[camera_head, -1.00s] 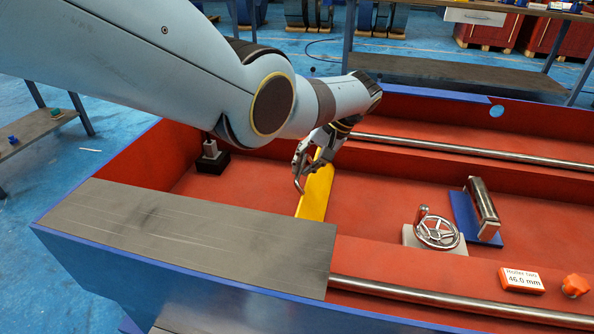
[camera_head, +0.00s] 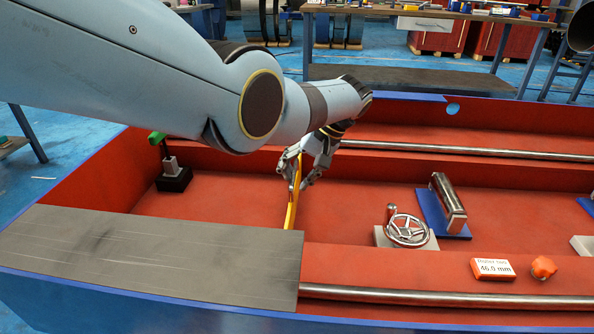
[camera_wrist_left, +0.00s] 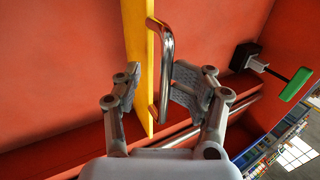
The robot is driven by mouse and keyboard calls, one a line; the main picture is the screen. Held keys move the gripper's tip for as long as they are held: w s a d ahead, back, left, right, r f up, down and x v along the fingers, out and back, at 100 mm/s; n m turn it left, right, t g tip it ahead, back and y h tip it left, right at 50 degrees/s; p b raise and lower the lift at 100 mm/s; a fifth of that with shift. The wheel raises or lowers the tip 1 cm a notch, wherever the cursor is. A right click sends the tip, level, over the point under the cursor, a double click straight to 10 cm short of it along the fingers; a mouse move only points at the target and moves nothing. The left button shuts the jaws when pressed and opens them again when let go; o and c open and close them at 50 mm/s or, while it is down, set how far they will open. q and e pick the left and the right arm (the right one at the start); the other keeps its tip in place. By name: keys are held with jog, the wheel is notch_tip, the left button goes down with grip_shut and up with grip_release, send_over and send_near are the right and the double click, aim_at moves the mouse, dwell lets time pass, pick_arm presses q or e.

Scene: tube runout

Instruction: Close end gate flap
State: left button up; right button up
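The end gate flap is a narrow yellow plate (camera_head: 292,208) in the red trough. It stands nearly edge-on to the head camera. In the left wrist view the flap (camera_wrist_left: 142,50) runs down the middle, with a bent metal handle (camera_wrist_left: 167,60) on its right side. My left gripper (camera_head: 298,170) is at the flap's far upper part. Its fingers are spread, one on each side of the flap and handle, as the left wrist view (camera_wrist_left: 154,86) shows. I cannot tell whether the pads touch them. My right gripper is not in view.
A green-handled post on a black block (camera_head: 174,180) stands left of the flap. A grey plate (camera_head: 150,255) covers the near left of the trough. A metal handwheel (camera_head: 407,230), a roller on a blue plate (camera_head: 450,205) and an orange knob (camera_head: 543,267) are to the right.

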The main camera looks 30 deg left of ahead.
pick_arm(q)
jog(key=shift+d, duration=0.1)
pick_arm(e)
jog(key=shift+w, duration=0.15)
pick_arm(q)
jog(key=v, duration=1.2)
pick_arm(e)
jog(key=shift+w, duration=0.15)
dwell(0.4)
